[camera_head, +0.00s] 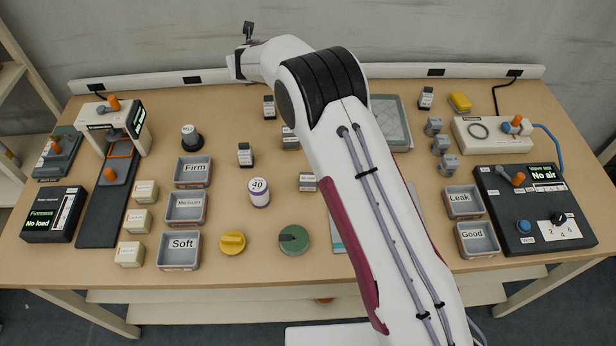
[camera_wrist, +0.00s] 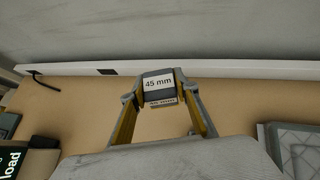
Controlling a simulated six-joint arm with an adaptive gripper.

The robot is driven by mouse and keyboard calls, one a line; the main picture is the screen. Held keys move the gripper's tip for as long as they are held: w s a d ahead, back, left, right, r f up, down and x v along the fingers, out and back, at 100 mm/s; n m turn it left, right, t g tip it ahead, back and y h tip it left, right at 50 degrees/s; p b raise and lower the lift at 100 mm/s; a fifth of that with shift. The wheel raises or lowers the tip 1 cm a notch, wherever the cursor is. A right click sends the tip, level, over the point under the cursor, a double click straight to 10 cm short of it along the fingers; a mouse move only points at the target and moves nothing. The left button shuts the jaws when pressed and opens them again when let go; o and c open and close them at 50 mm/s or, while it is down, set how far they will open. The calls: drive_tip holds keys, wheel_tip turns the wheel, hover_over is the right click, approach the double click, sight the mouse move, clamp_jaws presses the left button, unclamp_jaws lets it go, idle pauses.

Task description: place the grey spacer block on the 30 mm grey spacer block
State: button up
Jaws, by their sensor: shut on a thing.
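My gripper (camera_wrist: 160,96) is shut on a grey spacer block (camera_wrist: 158,82) with a white "45 mm" label, seen in the wrist view. A second label strip shows on the block's lower side. The block is held between both fingertips, with bare tabletop and the wall behind it. In the head view my wrist is at the back edge of the table, and the held block cannot be made out. Small dark blocks with white labels stand at the middle, including one (camera_head: 245,155) and one (camera_head: 269,107); their labels are too small to tell which is 30 mm. Another (camera_head: 290,138) is partly hidden by my arm.
Trays labelled Firm (camera_head: 193,171), Medium (camera_head: 185,208) and Soft (camera_head: 179,250) stand left of the middle. A black weight (camera_head: 191,137) and a white "40" roll (camera_head: 259,193) stand nearby.

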drive_tip(key=shift+s+d+n+g+y, duration=0.15)
drive_tip(key=shift+d+n+y, duration=0.35)
drive_tip(key=shift+d, duration=0.1)
drive_tip(key=shift+s+d+n+g+y, duration=0.15)
drive_tip(key=shift+d+n+y, duration=0.25)
drive_tip(key=shift+d+n, duration=0.15)
drive_tip(key=s+d+n+y, duration=0.1)
drive_tip(key=d, duration=0.1)
wheel_tip(320, 180, up, 2)
drive_tip(key=n+g+y, duration=0.6)
drive_tip(key=n+g, duration=0.4)
drive_tip(key=n, duration=0.2)
hover_over(308, 179)
drive_tip(key=shift+w+f, duration=0.1)
drive_tip(key=shift+f, duration=3)
drive_tip(key=shift+f, duration=1.9)
